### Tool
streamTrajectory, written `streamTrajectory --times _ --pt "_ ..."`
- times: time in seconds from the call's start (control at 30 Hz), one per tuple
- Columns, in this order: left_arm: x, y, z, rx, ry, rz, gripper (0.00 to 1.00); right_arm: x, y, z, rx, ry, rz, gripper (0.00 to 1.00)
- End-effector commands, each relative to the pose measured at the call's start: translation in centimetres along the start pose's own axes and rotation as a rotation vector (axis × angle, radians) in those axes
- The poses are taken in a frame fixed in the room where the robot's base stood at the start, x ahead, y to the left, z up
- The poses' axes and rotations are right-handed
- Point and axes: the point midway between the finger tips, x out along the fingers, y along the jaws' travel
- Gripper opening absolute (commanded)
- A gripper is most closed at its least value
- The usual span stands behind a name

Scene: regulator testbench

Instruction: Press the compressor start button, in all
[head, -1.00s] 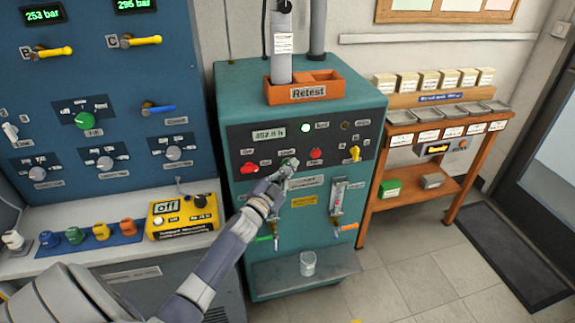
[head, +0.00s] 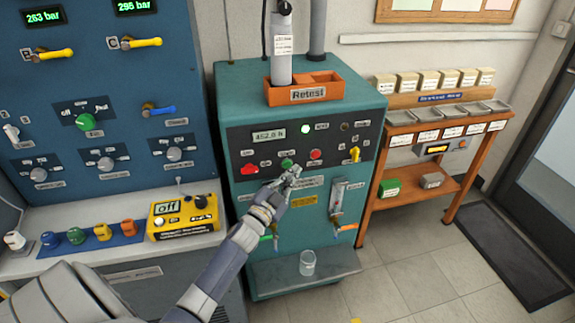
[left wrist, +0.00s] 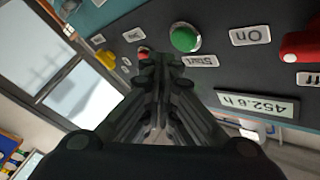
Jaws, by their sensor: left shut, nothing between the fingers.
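The compressor is a teal cabinet (head: 300,85) with a dark control panel (head: 330,140). Its green start button (head: 287,163) sits on that panel between a red switch (head: 250,169) and a red button (head: 316,155). In the left wrist view the green button (left wrist: 185,38) shows beside a label reading "Start". My left gripper (head: 294,171) is shut and empty, just below and right of the green button in the head view. In the left wrist view its fingertips (left wrist: 160,62) are apart from the button in the picture. My right gripper is not in view.
Below are a flow tube (head: 337,196) and a glass (head: 307,263) on a shelf. A blue panel (head: 100,100) stands left, a wooden bench (head: 400,150) right.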

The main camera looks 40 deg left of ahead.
Motion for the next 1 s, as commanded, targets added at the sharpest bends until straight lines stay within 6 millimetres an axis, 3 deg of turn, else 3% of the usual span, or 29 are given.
streamTrajectory --times 0.43,1.0 --pt "-2.9 2.0 -2.2 0.000 0.000 0.000 0.00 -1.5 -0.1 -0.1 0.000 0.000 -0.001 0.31" --pt "-3.0 2.1 -2.2 0.000 0.000 0.000 0.00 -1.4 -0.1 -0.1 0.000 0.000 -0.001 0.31"
